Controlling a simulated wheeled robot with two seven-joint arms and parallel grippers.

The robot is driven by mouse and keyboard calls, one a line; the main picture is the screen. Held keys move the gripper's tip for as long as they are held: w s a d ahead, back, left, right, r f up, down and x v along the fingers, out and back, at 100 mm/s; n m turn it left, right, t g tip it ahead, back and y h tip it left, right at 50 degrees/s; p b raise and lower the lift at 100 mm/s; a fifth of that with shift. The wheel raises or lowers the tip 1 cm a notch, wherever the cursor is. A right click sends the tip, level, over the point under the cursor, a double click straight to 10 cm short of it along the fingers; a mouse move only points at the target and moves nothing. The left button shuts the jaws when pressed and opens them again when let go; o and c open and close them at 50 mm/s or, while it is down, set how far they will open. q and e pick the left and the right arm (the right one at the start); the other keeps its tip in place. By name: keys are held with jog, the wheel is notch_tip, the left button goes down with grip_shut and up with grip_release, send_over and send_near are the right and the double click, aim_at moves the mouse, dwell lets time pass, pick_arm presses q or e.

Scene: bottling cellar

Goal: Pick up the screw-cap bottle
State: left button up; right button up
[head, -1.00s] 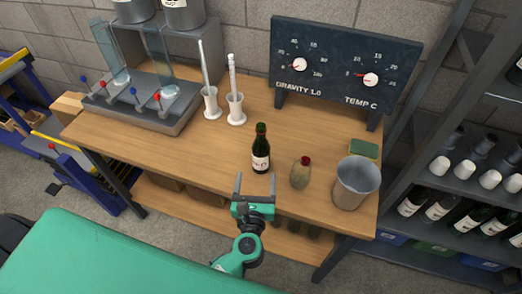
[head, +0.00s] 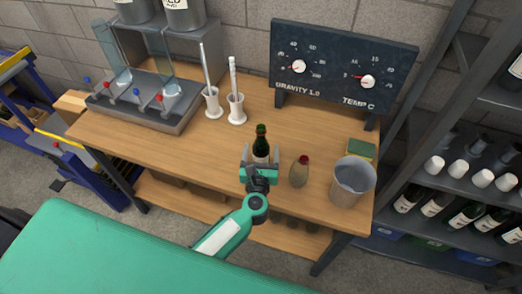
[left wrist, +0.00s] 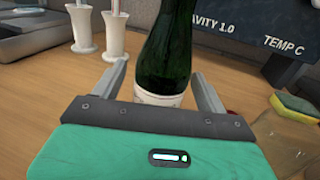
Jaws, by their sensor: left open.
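A dark green bottle (head: 261,143) with a pale label stands upright near the front of the wooden table. Its lower part is hidden by my left gripper (head: 260,155) in the head view. In the left wrist view the green bottle (left wrist: 166,50) stands between the two open fingers of my left gripper (left wrist: 161,75), with gaps visible at the sides. Its top is cut off there. A squat, pale bottle with a red top (head: 299,172) stands just right of the gripper. My right gripper is not in view.
A metal bucket (head: 352,181) and a green-yellow sponge (head: 361,148) are at the table's right end. Two white cylinder stands (head: 236,109) and a filling rig (head: 145,112) are at the back left. A dial board (head: 340,65) stands behind. The table's front left is clear.

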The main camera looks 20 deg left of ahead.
pick_arm(q)
jog(key=c, duration=1.3)
jog(key=shift+r, duration=0.2)
